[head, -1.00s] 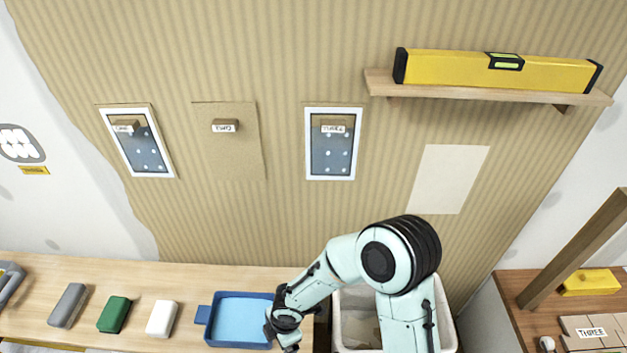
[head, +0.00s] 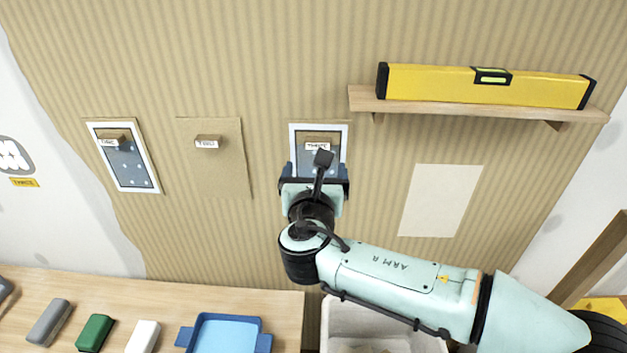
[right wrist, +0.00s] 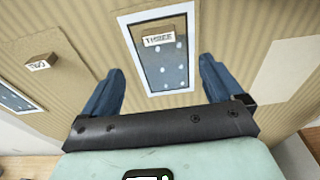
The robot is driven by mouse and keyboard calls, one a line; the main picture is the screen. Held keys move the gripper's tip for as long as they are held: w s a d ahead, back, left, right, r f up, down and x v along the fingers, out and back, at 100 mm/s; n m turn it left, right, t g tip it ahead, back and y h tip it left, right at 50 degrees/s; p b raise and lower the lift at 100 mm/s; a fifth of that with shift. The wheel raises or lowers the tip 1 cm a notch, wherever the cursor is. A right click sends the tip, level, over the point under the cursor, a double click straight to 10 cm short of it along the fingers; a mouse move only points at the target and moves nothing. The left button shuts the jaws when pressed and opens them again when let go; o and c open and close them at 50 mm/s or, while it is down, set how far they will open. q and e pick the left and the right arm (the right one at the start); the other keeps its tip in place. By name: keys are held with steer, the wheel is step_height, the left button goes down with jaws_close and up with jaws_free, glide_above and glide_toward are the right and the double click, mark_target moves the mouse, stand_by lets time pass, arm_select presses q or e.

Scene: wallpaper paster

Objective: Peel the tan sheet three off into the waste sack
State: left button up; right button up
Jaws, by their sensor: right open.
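At the place marked THREE on the wall, a white-bordered dark panel with pale dots (head: 335,160) shows, with a thin tan edge around it. A small wooden tab labelled THREE (head: 318,145) sticks out near its top; the tab also shows in the right wrist view (right wrist: 158,40). No full tan cover is visible there. My right gripper (head: 314,175) is open and empty in front of the panel's lower part, its fingers to either side, below the tab. A pale open container (head: 333,312), possibly the waste sack, stands below, partly hidden by my right arm. My left gripper is not in view.
A plain tan sheet with a tab marked TWO (head: 215,170) and another dotted panel (head: 128,165) are to the left. A shelf (head: 440,107) with a yellow level (head: 440,82) juts out at upper right. A blue tray (head: 225,335) and several blocks lie on the bench.

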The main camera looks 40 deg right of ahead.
mark_target(304, 137)
steer(key=x, duration=1.1)
steer(key=shift+p, duration=0.45)
steer(key=shift+f, duration=0.1)
steer(key=c, duration=1.2)
